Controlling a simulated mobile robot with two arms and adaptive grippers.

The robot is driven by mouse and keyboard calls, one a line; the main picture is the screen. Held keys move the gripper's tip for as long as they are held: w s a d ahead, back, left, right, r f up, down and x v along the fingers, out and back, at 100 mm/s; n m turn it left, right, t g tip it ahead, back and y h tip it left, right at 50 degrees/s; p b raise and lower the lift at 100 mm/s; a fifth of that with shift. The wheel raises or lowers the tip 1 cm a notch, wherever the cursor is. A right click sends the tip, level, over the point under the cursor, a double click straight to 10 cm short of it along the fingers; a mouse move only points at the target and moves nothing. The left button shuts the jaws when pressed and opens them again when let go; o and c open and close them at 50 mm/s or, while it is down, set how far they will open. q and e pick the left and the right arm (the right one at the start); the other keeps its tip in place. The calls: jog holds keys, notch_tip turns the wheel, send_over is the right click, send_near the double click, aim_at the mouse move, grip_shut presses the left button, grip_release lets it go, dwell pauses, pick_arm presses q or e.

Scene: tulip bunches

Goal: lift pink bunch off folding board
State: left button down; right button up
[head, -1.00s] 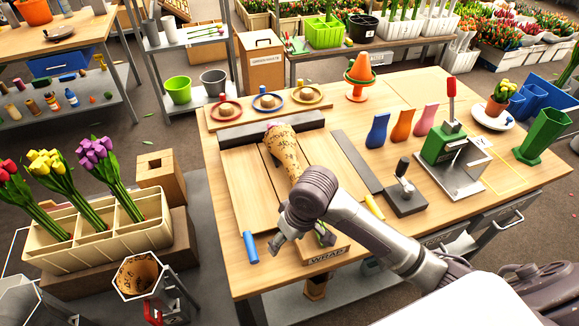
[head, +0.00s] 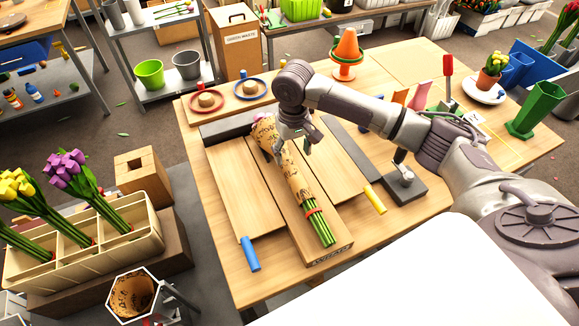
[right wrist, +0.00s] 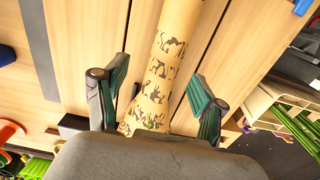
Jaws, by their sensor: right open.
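The pink bunch (head: 299,187) lies on the wooden folding board (head: 237,185) in the head view. It is rolled in brown patterned paper with a red band near its green stems, which point toward the board's front edge. A little pink shows at its far end. My right gripper (head: 292,148) is over the far, flower end of the bunch. In the right wrist view, its open fingers (right wrist: 155,86) stand one on each side of the patterned wrap (right wrist: 165,60). Whether they touch the paper is unclear. My left gripper is not in view.
A blue handle (head: 249,254) and a yellow handle (head: 375,200) flank the board's near end. A dark lever tool (head: 403,185) stands to the right. A cream tulip crate (head: 85,250) and a hexagonal holder (head: 137,296) are at left. An orange cone (head: 347,52) stands behind.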

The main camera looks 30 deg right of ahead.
aim_at(290, 165)
jog(key=shift+f, duration=0.65)
jog(key=shift+w+f, duration=0.1)
jog(key=shift+f, duration=0.2)
jog(key=shift+a+f+p, duration=0.2)
jog(key=shift+f+p, duration=0.15)
jog(key=shift+f, duration=0.25)
jog(key=f, duration=0.3)
jog(key=shift+a+f+p, duration=0.25)
jog(key=shift+f+p, duration=0.05)
jog(key=shift+p, duration=0.05)
jog(key=shift+f, duration=0.25)
jog(key=shift+s, duration=0.2)
jog(key=shift+c, duration=0.5)
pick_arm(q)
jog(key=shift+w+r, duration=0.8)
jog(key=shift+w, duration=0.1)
pick_arm(e)
grip_shut()
